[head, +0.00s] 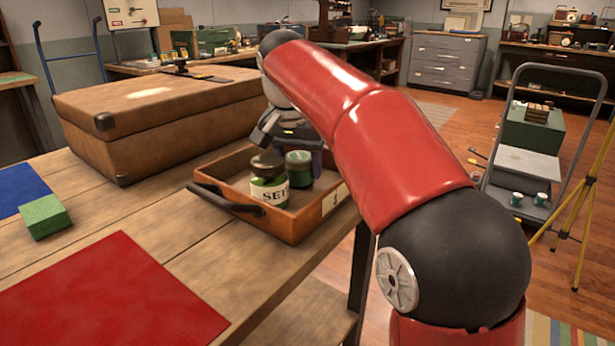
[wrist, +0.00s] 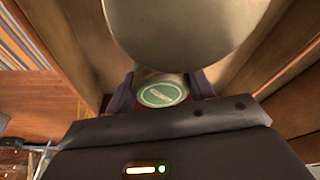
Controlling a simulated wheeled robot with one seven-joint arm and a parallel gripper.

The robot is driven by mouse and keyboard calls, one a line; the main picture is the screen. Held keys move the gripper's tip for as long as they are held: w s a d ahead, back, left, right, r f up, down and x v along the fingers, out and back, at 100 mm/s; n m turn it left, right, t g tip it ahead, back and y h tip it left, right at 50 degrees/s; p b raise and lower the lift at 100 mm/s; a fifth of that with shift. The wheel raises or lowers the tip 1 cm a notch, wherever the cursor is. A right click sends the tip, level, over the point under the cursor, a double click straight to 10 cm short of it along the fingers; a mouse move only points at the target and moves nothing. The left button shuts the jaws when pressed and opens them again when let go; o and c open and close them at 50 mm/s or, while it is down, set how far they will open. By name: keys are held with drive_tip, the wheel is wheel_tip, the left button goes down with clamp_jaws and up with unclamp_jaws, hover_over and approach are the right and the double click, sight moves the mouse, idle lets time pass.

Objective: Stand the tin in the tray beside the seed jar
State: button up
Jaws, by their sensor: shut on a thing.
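The seed jar (head: 268,183), with a dark lid and a "SEE…" label, stands upright in the wooden tray (head: 297,228). The green tin (head: 299,168) is upright in the tray, just right of and behind the jar. The jar hides part of it, and I cannot tell whether its base rests fully on the tray floor. My gripper (head: 300,155) reaches down from above and is shut on the tin. In the wrist view the tin's green lid (wrist: 163,94) is between my two fingers (wrist: 163,88). A large pale round shape covers the top there; I cannot tell what it is.
A brown suitcase (head: 160,115) lies behind and left of the tray. A green block (head: 45,217), a blue mat (head: 20,188) and a red mat (head: 110,295) lie on the bench. The tray has a dark handle (head: 222,200) and sits near the bench's right edge.

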sight(293, 162)
drive_tip(key=shift+f, duration=0.5)
drive_tip(key=o, duration=1)
drive_tip(key=shift+r, duration=0.2)
drive_tip(key=p+v, duration=0.3)
drive_tip(key=v, duration=0.7)
drive_tip(key=shift+s+r, duration=0.1)
drive_tip(key=shift+r, duration=0.1)
drive_tip(key=shift+v, duration=0.8)
